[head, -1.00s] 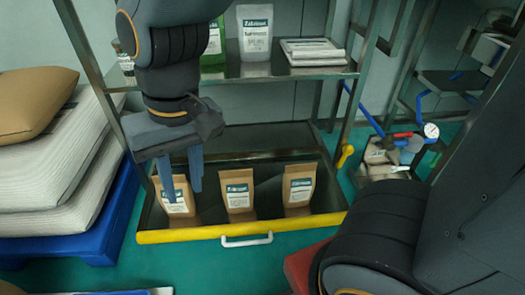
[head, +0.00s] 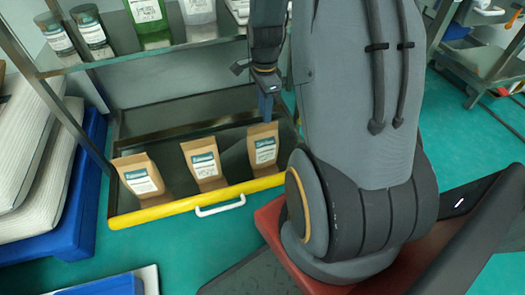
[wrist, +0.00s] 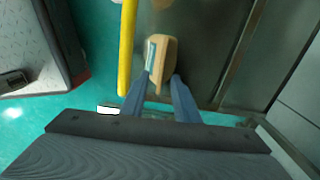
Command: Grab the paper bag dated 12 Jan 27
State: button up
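Three brown paper bags with teal-and-white labels stand in the drawer: a left bag (head: 138,180), a middle bag (head: 204,164) and a right bag (head: 263,149). The print is too small to read a date on any of them. My gripper (head: 266,104) points down at the right bag, its fingertips partly hidden behind the bag's top. In the wrist view, my gripper (wrist: 159,76) has its two blue fingers apart, one on each side of a bag (wrist: 164,55). I cannot tell whether either finger touches it.
The drawer has a yellow front edge (head: 160,211) and a white handle (head: 220,206). A shelf (head: 130,61) with jars and pouches is above it. Stacked white sacks (head: 22,150) on a blue pallet (head: 72,200) stand at the left.

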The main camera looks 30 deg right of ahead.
aim_at(263, 126)
notch_tip(263, 126, down, 3)
jog(key=shift+r+b, duration=0.15)
jog(key=shift+b, duration=0.45)
jog(key=f+b, duration=0.2)
jog(key=f, duration=0.1)
jog(key=f+b, duration=0.1)
jog(key=shift+w+a+f, duration=0.25)
jog(key=shift+f, duration=0.2)
jog(key=shift+f, duration=0.25)
jog(key=shift+c, duration=0.3)
grip_shut()
dwell(1.0)
